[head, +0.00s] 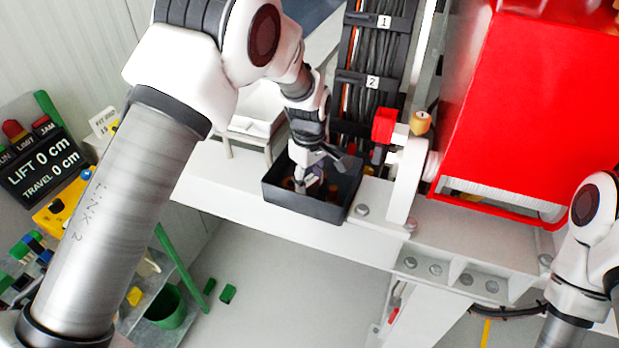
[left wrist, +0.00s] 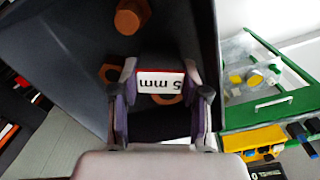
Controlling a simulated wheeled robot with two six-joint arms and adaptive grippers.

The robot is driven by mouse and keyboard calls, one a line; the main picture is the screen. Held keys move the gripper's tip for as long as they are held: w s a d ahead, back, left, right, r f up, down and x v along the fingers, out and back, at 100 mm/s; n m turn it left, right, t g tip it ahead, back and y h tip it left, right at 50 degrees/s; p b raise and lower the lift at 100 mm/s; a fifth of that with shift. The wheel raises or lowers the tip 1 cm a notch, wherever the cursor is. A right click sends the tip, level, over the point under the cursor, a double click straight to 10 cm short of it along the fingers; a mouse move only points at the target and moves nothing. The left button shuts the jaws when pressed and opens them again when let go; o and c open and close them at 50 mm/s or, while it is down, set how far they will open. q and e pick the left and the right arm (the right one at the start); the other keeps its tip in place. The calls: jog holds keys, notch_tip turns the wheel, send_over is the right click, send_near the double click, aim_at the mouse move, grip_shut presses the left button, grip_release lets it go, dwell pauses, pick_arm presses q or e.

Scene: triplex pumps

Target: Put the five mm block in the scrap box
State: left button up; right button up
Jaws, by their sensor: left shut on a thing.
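My left gripper (head: 306,184) reaches down into the black open box (head: 338,211) on the white beam. In the left wrist view the gripper (left wrist: 161,98) is shut on the five mm block (left wrist: 160,86), which has a white face marked "5 mm" and a red edge. The block is between both fingers, in front of the inside of the black box (left wrist: 70,55). I cannot tell whether it touches the box floor. In the head view the block is too small and covered to make out. My right gripper is out of view; only part of that arm shows.
Rust-coloured parts lie in the box: a bolt (left wrist: 131,16) and ring-like nuts (left wrist: 112,73). A red housing (head: 535,105) stands to the right, and a cable chain (head: 372,70) rises behind the box. A green bin (head: 168,308) stands at lower left.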

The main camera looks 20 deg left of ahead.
aim_at(310, 180)
pick_arm(q)
jog(key=shift+s+f, duration=0.1)
jog(key=o, duration=1.1)
jog(key=shift+f, duration=0.1)
jog(key=shift+o, duration=0.2)
jog(key=shift+w, duration=0.2)
jog(key=shift+s+r, duration=0.1)
jog(key=shift+r, duration=0.45)
notch_tip(310, 180, up, 11)
jog(key=b, duration=0.3)
jog(key=shift+r+b, duration=0.15)
jog(key=shift+b, duration=0.15)
